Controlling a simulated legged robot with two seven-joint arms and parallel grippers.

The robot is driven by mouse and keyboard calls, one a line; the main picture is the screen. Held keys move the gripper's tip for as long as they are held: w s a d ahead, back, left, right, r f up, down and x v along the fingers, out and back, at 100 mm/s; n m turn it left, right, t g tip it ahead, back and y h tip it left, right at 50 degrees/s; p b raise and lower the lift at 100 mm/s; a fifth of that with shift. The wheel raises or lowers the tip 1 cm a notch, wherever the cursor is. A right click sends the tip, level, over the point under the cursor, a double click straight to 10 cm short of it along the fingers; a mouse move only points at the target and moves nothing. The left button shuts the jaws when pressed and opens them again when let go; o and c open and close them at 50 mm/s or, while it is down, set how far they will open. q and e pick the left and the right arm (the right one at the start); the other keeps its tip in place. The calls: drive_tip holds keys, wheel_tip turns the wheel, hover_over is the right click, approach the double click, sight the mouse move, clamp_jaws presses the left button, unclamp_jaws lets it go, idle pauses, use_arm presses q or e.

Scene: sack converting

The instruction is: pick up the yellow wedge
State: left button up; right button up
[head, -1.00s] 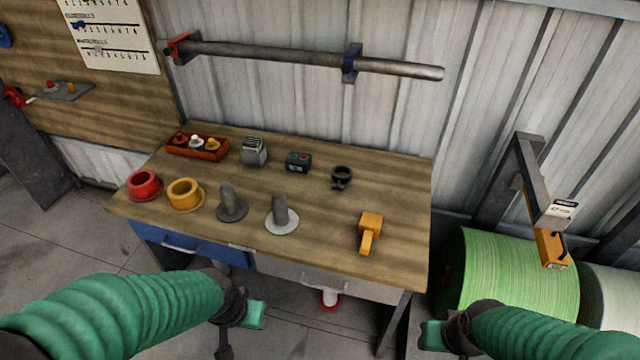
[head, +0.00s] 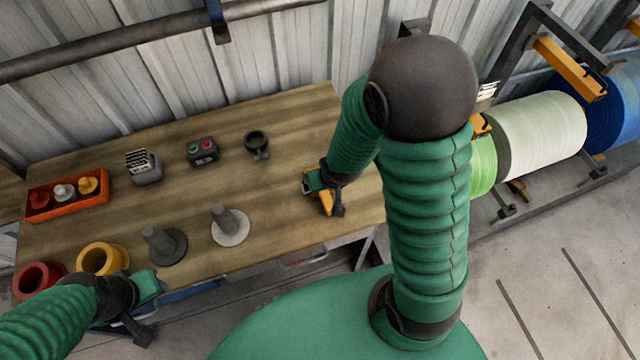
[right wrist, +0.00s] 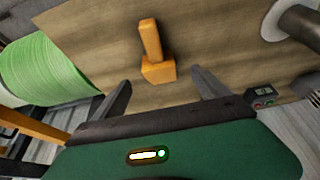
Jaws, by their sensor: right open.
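The yellow wedge (head: 326,202) lies on the wooden table (head: 285,120) near its right end, partly hidden by my right gripper (head: 322,192) in the head view. In the right wrist view the wedge (right wrist: 155,55) shows whole: a thick block end towards me and a narrow bar pointing away. My right gripper (right wrist: 160,82) is open and empty, its fingertips apart on either side of the block end, not touching it. My left gripper (head: 150,303) is at the table's front left edge; its opening is unclear.
A yellow ring (head: 101,260), a red ring (head: 38,280) and two grey pegs on discs (head: 164,246) (head: 230,225) stand along the front. An orange tray (head: 66,211), a small control box (head: 202,151) and a black ring clamp (head: 257,146) stand behind. Large rolls (head: 540,125) are at the right.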

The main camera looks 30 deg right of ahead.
drive_tip(key=x, duration=0.8)
drive_tip(key=shift+w+d+f, duration=0.2)
drive_tip(key=shift+w+d, duration=0.05)
drive_tip(key=shift+w, duration=0.2)
drive_tip(key=c, duration=1.7)
